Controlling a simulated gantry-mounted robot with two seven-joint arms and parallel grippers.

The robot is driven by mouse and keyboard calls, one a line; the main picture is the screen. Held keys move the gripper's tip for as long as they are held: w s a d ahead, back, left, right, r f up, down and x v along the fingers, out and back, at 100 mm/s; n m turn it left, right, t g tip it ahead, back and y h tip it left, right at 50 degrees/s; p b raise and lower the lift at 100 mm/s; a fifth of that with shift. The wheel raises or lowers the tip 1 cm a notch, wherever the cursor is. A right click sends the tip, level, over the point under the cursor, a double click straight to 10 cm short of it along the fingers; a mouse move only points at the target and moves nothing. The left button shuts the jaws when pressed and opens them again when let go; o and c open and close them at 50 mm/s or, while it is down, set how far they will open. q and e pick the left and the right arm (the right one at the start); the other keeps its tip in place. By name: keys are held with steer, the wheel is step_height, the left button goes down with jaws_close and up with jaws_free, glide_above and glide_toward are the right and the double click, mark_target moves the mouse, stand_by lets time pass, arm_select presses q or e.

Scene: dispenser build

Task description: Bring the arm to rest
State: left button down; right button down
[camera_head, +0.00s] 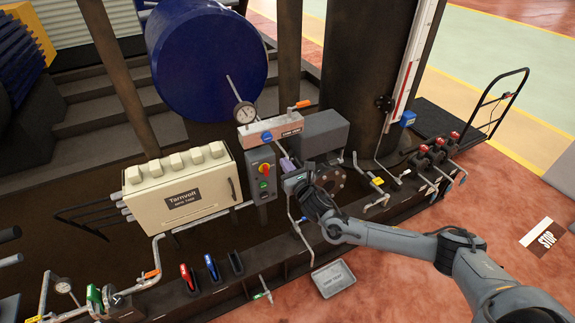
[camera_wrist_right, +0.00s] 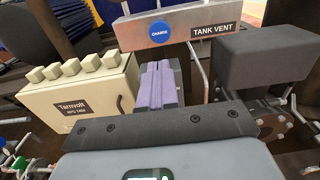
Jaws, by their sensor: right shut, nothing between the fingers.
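My right arm (camera_head: 390,238) reaches in from the right in the head view. My right gripper (camera_head: 288,164) is at the front of the machine, just right of the grey control box (camera_head: 261,174) and below the TANK VENT panel (camera_head: 270,131). In the wrist view, its purple-padded fingers (camera_wrist_right: 158,84) are closed together with nothing between them. They point toward the panel with the blue CHARGE button (camera_wrist_right: 160,32). I cannot tell from these views how much space lies between fingertips and machine. My left gripper is not in view.
The cream Tarnvolt cabinet (camera_head: 181,188) stands left of the gripper. A grey block (camera_head: 325,134) and a round flange (camera_head: 331,179) are close to it. A grey tray (camera_head: 333,278) lies on the floor below. Red-handled valves (camera_head: 437,152) stand right. Open red floor lies front right.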

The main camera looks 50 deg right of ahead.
steer(key=shift+s+a+r, duration=0.1)
steer(key=shift+s, duration=0.2)
